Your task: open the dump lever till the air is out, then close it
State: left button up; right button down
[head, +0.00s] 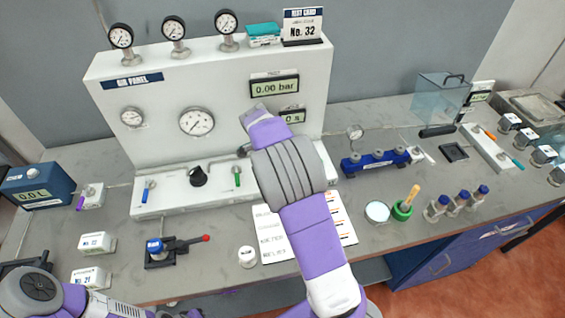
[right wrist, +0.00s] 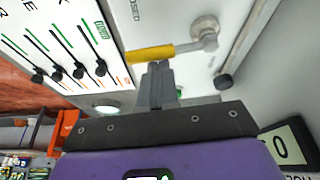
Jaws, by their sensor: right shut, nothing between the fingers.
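The dump lever's yellow handle (right wrist: 150,53) shows in the right wrist view, joined to a metal pivot (right wrist: 205,36) on the white panel. It lies sideways, its free end close to the printed word CLOSED. My right gripper (right wrist: 157,66) is shut with nothing in it. Its fingertips are at the handle's lower edge; I cannot tell whether they touch. In the head view my right arm hides the lever and this gripper. The pressure display (head: 275,87) reads 0.00 bar. My left arm shows at the lower left, but its gripper is not in view.
The air panel (head: 150,95) carries several gauges, a black knob (head: 198,176) and blue and green levers. A card (head: 272,235) lies under my right arm.

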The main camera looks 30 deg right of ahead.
jog(key=shift+a, duration=0.15)
jog(key=p+v, duration=0.8)
jog(key=v, duration=0.2)
jog(key=shift+w+d, duration=0.15)
jog(key=shift+d, duration=0.05)
dwell(0.3)
